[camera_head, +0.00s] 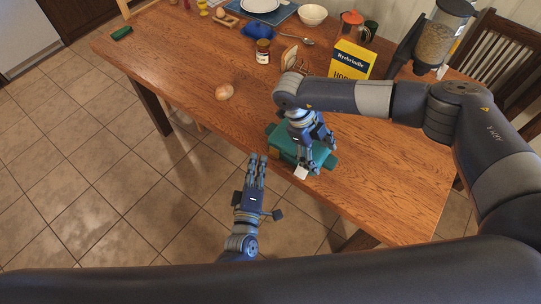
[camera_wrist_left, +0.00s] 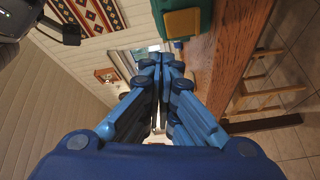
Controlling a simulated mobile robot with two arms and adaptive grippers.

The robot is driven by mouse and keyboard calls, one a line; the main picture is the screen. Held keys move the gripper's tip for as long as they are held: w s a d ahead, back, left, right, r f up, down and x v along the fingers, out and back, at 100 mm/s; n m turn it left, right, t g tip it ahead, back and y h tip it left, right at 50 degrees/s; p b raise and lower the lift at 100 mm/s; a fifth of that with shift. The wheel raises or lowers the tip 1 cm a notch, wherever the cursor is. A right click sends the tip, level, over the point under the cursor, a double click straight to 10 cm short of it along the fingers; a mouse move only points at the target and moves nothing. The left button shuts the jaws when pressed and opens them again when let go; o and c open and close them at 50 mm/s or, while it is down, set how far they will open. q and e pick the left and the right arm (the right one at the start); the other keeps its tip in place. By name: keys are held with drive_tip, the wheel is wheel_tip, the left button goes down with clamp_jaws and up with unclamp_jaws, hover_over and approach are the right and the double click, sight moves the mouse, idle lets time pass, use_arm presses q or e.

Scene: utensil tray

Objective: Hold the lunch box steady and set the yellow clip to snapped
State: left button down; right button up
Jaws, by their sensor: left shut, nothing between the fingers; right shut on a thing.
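The green lunch box (camera_head: 324,153) sits near the table's front edge, mostly under my right gripper (camera_head: 309,168). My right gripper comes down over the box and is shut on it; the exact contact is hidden. In the left wrist view the box (camera_wrist_left: 205,8) shows at the top, with the yellow clip (camera_wrist_left: 182,23) on its side. I cannot tell whether the clip is snapped. My left gripper (camera_head: 259,157) is shut and empty, off the table's front edge, left of the box and apart from it. Its closed fingers (camera_wrist_left: 161,62) also show in the left wrist view.
The wooden table (camera_head: 390,190) is bare to the right of the box. An egg-like item (camera_head: 224,92) lies to the left. A yellow carton (camera_head: 352,60), a jar (camera_head: 263,51) and a dispenser (camera_head: 442,38) stand behind. Open floor lies under my left gripper.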

drive_tip(key=shift+s+d+f, duration=0.1)
drive_tip(key=shift+s+f, duration=0.25)
drive_tip(key=shift+f, duration=0.25)
use_arm(q)
drive_tip(key=shift+s+a+r, duration=0.75)
drive_tip(key=shift+s+r, duration=0.05)
drive_tip(key=shift+s, duration=0.15)
use_arm(e)
drive_tip(key=o, duration=1.3)
drive_tip(key=shift+w+d+f, duration=0.1)
drive_tip(key=shift+w+d, duration=0.05)
drive_tip(key=shift+w, duration=0.25)
use_arm(q)
drive_tip(key=shift+w+d+f, duration=0.1)
drive_tip(key=shift+w+d, duration=0.05)
drive_tip(key=shift+w, duration=0.2)
drive_tip(key=shift+s, duration=0.1)
use_arm(e)
drive_tip(key=shift+a+r, duration=0.2)
